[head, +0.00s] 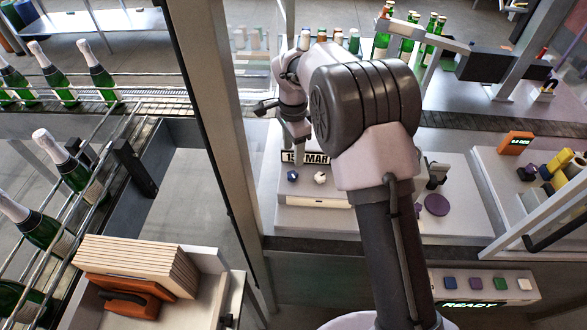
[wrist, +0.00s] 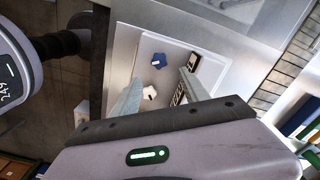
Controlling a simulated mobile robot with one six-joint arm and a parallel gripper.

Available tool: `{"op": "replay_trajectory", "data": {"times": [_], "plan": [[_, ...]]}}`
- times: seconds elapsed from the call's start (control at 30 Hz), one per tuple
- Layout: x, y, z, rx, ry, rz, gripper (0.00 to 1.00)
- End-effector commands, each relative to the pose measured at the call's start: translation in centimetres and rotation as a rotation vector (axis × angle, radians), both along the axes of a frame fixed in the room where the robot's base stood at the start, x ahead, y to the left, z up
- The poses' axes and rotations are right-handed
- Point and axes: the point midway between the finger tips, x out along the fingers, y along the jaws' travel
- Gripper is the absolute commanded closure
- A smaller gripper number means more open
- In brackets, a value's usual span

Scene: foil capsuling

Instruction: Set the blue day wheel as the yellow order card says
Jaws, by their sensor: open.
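The blue day wheel (head: 292,176) is a small knob on the pale stamping unit (head: 312,200), left of a white knob (head: 320,178). A date strip (head: 317,158) behind them shows what looks like "15 MAR", partly covered by my gripper. My gripper (head: 300,146) is above and behind the knobs. In the wrist view its open fingers (wrist: 160,76) are empty, with the blue wheel (wrist: 157,59) and white knob (wrist: 149,92) seen between them, apart from the fingers. I cannot make out the yellow order card in either view.
A row of coloured buttons (head: 480,284) with a lit "READY" sign is at the front. A purple disc (head: 436,205) lies right of the unit. An orange display (head: 516,142) stands on the right-hand bench.

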Motion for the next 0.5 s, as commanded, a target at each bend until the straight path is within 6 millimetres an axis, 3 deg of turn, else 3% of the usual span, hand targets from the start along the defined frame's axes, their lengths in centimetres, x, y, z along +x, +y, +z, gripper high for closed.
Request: {"op": "replay_trajectory", "data": {"times": [0.3,0.5], "plan": [[-0.1,-0.1,-6.8,0.000,0.001,0.000,0.47],[0.0,0.0,-9.0,0.000,-0.001,0.000,0.47]]}}
